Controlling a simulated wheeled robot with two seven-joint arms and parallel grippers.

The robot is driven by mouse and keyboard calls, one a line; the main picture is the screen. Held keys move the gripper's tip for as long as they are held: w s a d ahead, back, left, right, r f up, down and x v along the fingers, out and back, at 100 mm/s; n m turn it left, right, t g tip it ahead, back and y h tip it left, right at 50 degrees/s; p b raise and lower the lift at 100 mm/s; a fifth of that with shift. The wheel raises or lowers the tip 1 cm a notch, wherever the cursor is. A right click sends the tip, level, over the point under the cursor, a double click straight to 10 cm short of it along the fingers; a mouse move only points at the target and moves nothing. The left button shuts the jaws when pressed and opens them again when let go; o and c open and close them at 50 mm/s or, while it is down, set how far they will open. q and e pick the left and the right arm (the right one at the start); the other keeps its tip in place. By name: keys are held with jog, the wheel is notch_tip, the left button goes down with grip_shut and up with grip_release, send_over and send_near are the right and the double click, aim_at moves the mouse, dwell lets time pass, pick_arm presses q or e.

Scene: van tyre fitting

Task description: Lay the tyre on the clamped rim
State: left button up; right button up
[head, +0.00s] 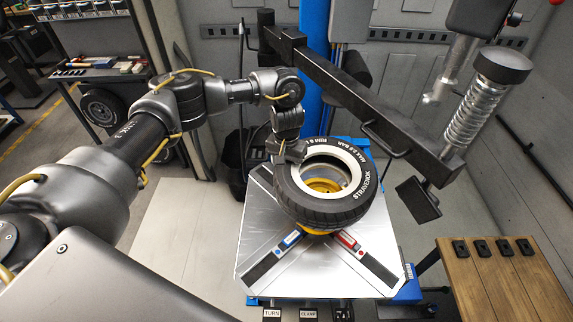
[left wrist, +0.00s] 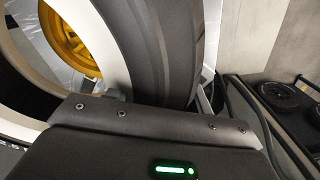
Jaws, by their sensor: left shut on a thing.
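The black tyre (head: 351,207) with white lettering and a white inner band is over the middle of the machine's turntable. My left gripper (head: 287,153) is shut on the tyre's wall at its far left side. In the left wrist view the tyre (left wrist: 165,45) fills the space just ahead of the gripper. The yellow rim (head: 322,186) shows through the tyre's hole, and a little yellow shows below its near edge. The rim also shows in the left wrist view (left wrist: 72,42). I cannot tell whether the tyre touches the rim. My right gripper is out of view.
The silver turntable (head: 262,222) carries clamps with blue (head: 290,239) and red (head: 347,241) parts. The machine's black arm (head: 375,101) and spring column (head: 470,115) reach over its right side. A wooden bench (head: 500,280) stands at the lower right.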

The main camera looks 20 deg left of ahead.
pick_arm(q)
jog(key=shift+w+r+p, duration=0.1)
jog(key=shift+r+p, duration=0.05)
jog(key=shift+p, duration=0.15)
jog(key=shift+f+b, duration=0.3)
jog(key=shift+f, duration=1.25)
jog(key=shift+f+b, duration=0.45)
jog(key=shift+f, duration=0.9)
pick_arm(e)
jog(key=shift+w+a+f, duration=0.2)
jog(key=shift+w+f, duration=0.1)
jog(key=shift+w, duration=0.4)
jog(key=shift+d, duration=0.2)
pick_arm(q)
jog(key=o, duration=1.5)
jog(key=shift+o, duration=0.7)
